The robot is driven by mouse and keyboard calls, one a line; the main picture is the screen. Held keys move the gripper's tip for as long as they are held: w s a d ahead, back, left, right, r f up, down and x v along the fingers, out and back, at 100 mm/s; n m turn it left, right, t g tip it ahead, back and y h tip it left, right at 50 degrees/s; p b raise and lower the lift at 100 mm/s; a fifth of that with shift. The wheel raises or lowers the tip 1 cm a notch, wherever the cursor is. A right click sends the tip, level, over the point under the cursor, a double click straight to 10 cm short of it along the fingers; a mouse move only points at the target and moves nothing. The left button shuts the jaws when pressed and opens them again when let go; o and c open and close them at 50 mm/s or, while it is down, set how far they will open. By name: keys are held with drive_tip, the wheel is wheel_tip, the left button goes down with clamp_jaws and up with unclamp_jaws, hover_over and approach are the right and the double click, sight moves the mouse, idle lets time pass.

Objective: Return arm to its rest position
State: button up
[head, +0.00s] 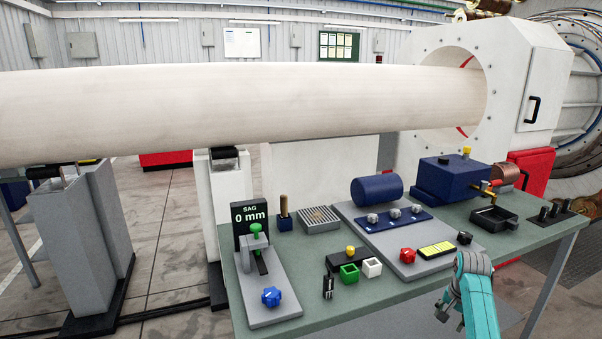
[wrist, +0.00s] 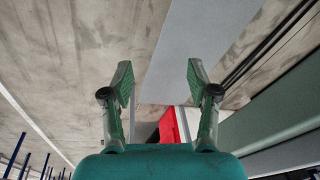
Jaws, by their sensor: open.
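My gripper (wrist: 158,88) is open and empty in the wrist view, with its two fingers spread apart. Behind the fingers the wrist view shows concrete floor and a grey surface. In the head view my teal arm (head: 474,295) is at the lower right, in front of the bench's near edge. The fingertips are small and partly cut off at the bottom of that view. I see no object between the fingers.
A green-grey bench (head: 540,240) carries a blue tank (head: 377,189), a SAG display (head: 250,222), a blue knob (head: 271,297), a red knob (head: 407,255) and small green and white boxes. A large pale roll (head: 230,105) spans behind it. A red object (wrist: 168,125) shows in the wrist view.

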drive_tip(key=s+a+f+n+t, duration=0.1)
drive_tip(key=s+a+f+t, duration=0.1)
drive_tip(key=s+a+f, duration=0.6)
drive_tip(key=s+a+f+n+t, duration=0.1)
drive_tip(key=s+f+n, duration=0.15)
drive_tip(key=f, duration=0.95)
drive_tip(key=s+a+f+n+t, duration=0.1)
drive_tip(key=s+a+f+t, duration=0.2)
drive_tip(key=s, duration=0.6)
drive_tip(key=s+a+f+n, duration=0.15)
drive_tip(key=s+a, duration=0.35)
drive_tip(key=s, duration=0.5)
drive_tip(key=s+a+r+t, duration=0.1)
drive_tip(key=s+a, duration=0.1)
drive_tip(key=s, duration=0.3)
drive_tip(key=s+a+r+t, duration=0.1)
drive_tip(key=s+a+r, duration=0.1)
drive_tip(key=s, duration=0.4)
drive_tip(key=s+a+r+n+t, duration=0.2)
drive_tip(key=s+r, duration=0.8)
drive_tip(key=r, duration=0.3)
drive_tip(key=s+a+r+n+t, duration=0.2)
drive_tip(key=s+r, duration=0.9)
drive_tip(key=r, duration=0.2)
drive_tip(key=shift+s+t+y, duration=0.3)
drive_tip(key=shift+t+y, duration=0.1)
drive_tip(key=shift+r, duration=0.1)
